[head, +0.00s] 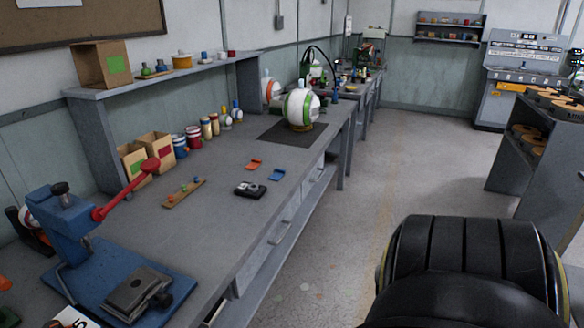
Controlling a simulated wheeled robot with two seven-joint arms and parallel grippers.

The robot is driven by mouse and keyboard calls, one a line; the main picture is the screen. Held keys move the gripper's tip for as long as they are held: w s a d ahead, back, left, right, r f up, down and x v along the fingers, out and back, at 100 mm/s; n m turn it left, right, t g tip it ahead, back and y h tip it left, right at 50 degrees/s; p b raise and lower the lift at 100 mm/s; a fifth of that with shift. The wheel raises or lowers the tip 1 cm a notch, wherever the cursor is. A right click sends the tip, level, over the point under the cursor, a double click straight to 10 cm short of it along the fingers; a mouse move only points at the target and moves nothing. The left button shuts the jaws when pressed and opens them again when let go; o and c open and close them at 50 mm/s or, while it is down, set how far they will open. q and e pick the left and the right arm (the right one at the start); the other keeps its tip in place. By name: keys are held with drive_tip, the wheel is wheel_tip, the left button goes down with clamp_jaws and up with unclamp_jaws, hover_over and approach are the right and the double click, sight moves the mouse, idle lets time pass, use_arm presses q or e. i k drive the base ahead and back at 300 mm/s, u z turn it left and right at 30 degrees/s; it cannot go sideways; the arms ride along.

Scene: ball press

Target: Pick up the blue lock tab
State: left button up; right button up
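The blue lock tab (276,175) is a small flat piece lying on the grey workbench (228,212), near its front edge at mid-length. A similar orange tab (255,163) lies just behind it to the left. A black and grey device (250,189) lies just in front of the blue tab to the left, apart from it. Neither of my grippers shows in the head view. A large black rounded part at the lower right looks like part of my own arm.
A blue press with a red lever (125,190) stands at the bench's near left. A white and green ball (300,107) rests on a dark mat (272,131) beyond the tabs. Floor right of the bench is open.

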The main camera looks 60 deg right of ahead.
sight(279, 173)
drive_tip(key=z, duration=2.4)
drive_tip(key=k, duration=0.6)
drive_tip(key=z, duration=0.55)
drive_tip(key=i, duration=1.2)
drive_tip(key=u, duration=1.25)
drive_tip(key=i, duration=1.3)
drive_tip(key=u, duration=1.2)
